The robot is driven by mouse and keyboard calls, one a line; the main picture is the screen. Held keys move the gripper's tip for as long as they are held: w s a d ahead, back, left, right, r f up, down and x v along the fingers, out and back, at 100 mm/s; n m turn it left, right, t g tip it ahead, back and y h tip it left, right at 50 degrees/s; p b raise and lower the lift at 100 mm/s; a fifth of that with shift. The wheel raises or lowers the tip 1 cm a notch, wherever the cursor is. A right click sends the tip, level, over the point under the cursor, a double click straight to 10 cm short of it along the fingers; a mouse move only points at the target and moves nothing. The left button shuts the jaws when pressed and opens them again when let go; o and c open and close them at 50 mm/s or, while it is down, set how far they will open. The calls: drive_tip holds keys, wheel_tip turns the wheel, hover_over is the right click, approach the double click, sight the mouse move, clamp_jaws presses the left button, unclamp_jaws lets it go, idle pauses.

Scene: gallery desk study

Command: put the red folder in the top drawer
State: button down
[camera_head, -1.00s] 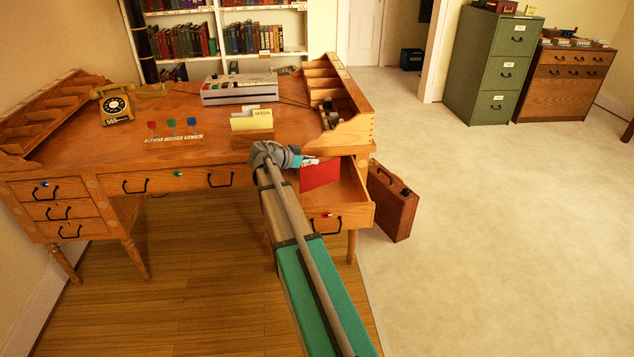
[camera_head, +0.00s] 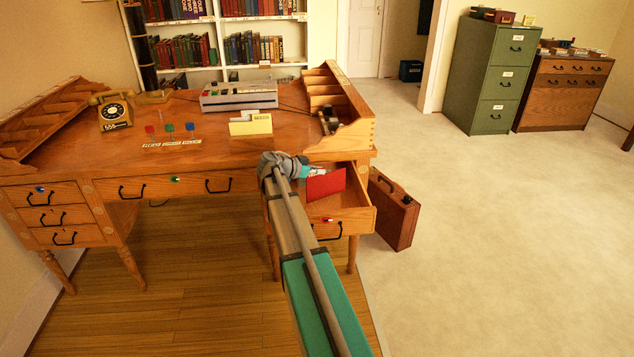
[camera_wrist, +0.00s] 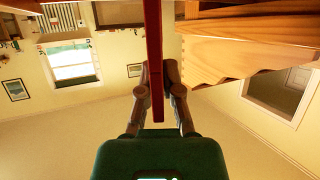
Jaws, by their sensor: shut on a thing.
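The red folder (camera_head: 326,184) is held by my gripper (camera_head: 308,172), over the open drawer (camera_head: 343,212) on the right side of the desk. In the head view the folder hangs within the drawer's outline; I cannot tell whether it touches the drawer's bottom. In the wrist view the folder (camera_wrist: 154,60) shows edge-on as a red strip between the two fingers of my gripper (camera_wrist: 157,95), which are shut on it. The open drawer has a red marker and a black handle on its front.
The desk's raised pigeonhole unit (camera_head: 340,110) stands just above the drawer. A brown briefcase (camera_head: 394,210) stands on the floor right of it. A yellow card holder (camera_head: 251,123), a typewriter-like machine (camera_head: 239,95) and a telephone (camera_head: 114,112) sit on the desktop.

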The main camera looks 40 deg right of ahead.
sight(320, 198)
drive_tip(key=shift+w+d+f+b, duration=0.1)
drive_tip(key=shift+d+f+b, duration=0.25)
drive_tip(key=shift+f+b, duration=1.45)
drive_tip(key=shift+f, duration=0.2)
drive_tip(key=c, duration=0.8)
unclamp_jaws()
drive_tip(key=shift+r, duration=0.2)
drive_tip(key=p+v, duration=0.4)
drive_tip(key=v, duration=0.8)
drive_tip(key=shift+p, duration=0.35)
